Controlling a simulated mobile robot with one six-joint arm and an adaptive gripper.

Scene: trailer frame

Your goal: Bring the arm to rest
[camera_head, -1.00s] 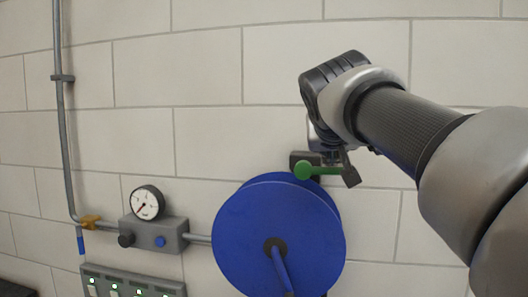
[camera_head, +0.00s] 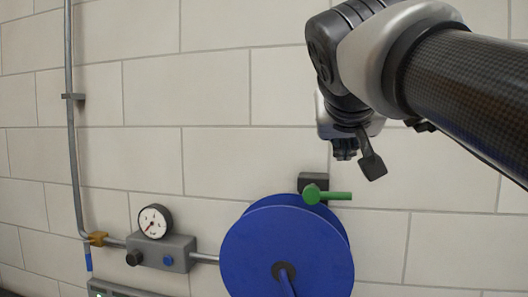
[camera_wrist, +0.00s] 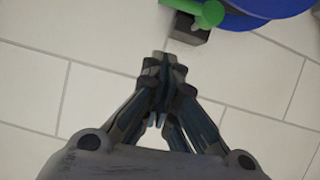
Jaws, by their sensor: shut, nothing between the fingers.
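My gripper (camera_head: 357,157) hangs from my arm at the upper right of the head view, in front of the tiled wall. It is above the green lever (camera_head: 335,195) and apart from it. In the wrist view my gripper (camera_wrist: 160,85) is shut with its fingers together and holds nothing. The green lever (camera_wrist: 208,12) and its dark block (camera_wrist: 190,30) show at the top edge of the wrist view, beyond the fingertips.
A blue reel (camera_head: 275,240) is on the wall below the lever. A gauge (camera_head: 154,221) on a grey block (camera_head: 175,250) is to its left, with a pipe (camera_head: 74,150) running up the wall.

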